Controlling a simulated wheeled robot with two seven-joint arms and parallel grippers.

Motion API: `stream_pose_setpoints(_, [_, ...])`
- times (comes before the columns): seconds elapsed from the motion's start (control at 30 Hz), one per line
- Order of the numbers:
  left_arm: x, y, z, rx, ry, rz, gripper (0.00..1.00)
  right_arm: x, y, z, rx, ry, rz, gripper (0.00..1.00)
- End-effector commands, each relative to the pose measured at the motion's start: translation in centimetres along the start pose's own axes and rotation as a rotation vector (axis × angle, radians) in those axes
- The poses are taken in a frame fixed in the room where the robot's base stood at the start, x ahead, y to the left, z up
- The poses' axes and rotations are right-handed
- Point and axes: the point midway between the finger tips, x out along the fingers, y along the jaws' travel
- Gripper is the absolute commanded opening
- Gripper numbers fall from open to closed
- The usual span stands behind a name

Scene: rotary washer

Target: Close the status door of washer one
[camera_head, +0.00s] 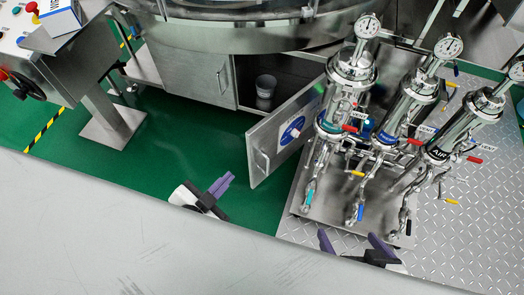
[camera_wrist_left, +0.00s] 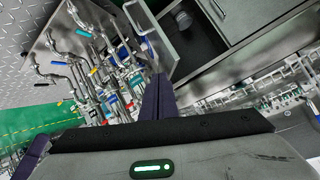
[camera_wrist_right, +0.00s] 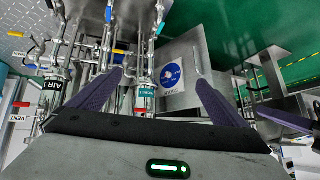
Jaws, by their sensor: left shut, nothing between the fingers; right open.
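The status door (camera_head: 285,130) is a grey metal panel with a round blue label and a bar handle. It stands swung open from the washer's lower cabinet (camera_head: 197,75), exposing the dark opening. The door also shows edge-on beyond my left fingers in the left wrist view (camera_wrist_left: 152,42) and with its label in the right wrist view (camera_wrist_right: 188,98). My left gripper (camera_head: 229,178) is shut and empty, to the left of the door's handle edge and apart from it. My right gripper (camera_head: 348,238) is open and empty, in front of the filter stand. No gripper touches the door.
A filter stand (camera_head: 300,210) with several steel housings, gauges and valves stands close to the right of the door. A cup (camera_head: 265,86) sits inside the cabinet. A control console (camera_head: 70,60) is at the left. Green floor (camera_head: 180,150) is clear left of the door.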

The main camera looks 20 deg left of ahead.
Motion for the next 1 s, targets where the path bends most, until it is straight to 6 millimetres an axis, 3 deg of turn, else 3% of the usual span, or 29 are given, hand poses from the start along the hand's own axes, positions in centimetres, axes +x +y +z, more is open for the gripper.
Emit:
stream_pose_setpoints(0.03, [2.5,0.6,1.8,0.087,0.045,-0.033,0.00,2.9,0.1,2.0,0.001,0.002,-0.012,0.97])
stream_pose_setpoints(0.2, [6.2,0.3,1.9,0.399,0.181,-0.145,0.00,6.6,-0.6,4.2,0.000,-0.006,-0.056,0.97])
stream_pose_setpoints(0.43, [9.7,1.4,2.1,0.804,0.326,-0.291,0.00,10.6,-1.7,7.0,-0.016,-0.020,-0.119,0.97])
stream_pose_setpoints(0.7, [11.2,2.8,1.9,1.086,0.405,-0.389,0.00,12.3,-2.7,8.6,-0.032,-0.033,-0.165,0.97])
stream_pose_setpoints(1.0, [13.0,2.5,0.2,1.131,0.417,-0.404,0.00,12.2,-2.8,8.5,-0.037,-0.041,-0.168,0.97])
